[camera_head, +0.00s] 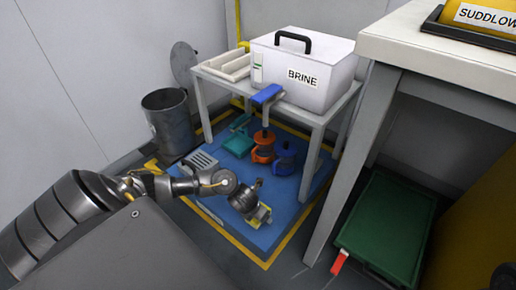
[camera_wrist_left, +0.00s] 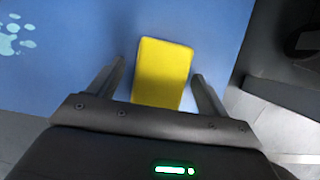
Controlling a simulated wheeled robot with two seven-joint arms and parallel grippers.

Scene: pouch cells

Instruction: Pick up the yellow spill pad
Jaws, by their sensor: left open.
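The yellow spill pad (camera_wrist_left: 162,70) is a flat rounded rectangle lying on the blue mat (camera_wrist_left: 65,75) in the left wrist view. My left gripper (camera_wrist_left: 159,76) is open, with one finger on each side of the pad and a small gap to each. The near end of the pad is hidden behind the gripper body. In the head view, my left gripper (camera_head: 258,207) is low over the right front part of the mat and hides most of the pad (camera_head: 265,214). My right gripper is not in view.
A grey table (camera_head: 323,122) with a white BRINE box (camera_head: 325,92) stands over the mat's back. A bin (camera_head: 170,128) stands left. A taller table (camera_head: 340,190) and green crate (camera_head: 385,225) are right.

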